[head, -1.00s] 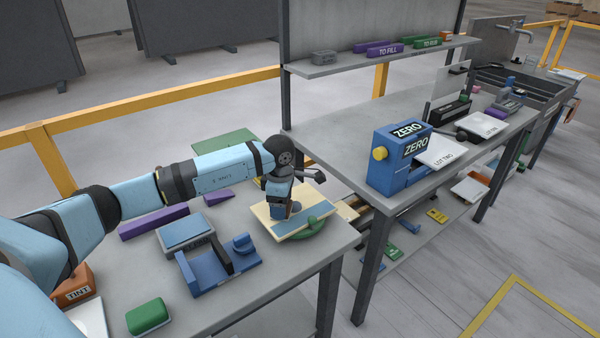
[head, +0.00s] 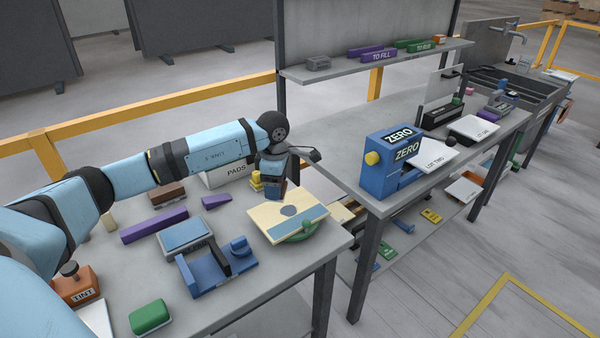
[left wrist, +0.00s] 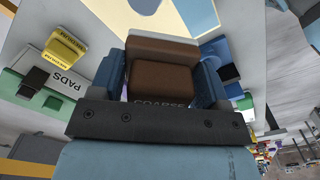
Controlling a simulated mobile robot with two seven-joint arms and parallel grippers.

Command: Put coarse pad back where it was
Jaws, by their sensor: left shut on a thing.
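My left gripper (head: 273,188) is shut on the brown coarse pad (left wrist: 163,80), whose word COARSE shows between the blue fingers in the left wrist view. In the head view the gripper is at the back edge of the cream slab (head: 312,212), seemingly above the bench; the pad cannot be made out clearly there. The slab has a blue stripe and a grey round patch. A holder marked PADS (head: 236,171) stands behind and left of the gripper, partly hidden by my arm.
A blue fixture (head: 205,268), a grey-blue block (head: 185,234), purple bars (head: 155,225) and a brown block (head: 167,193) lie to the left. A second bench (head: 345,135) is at the right.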

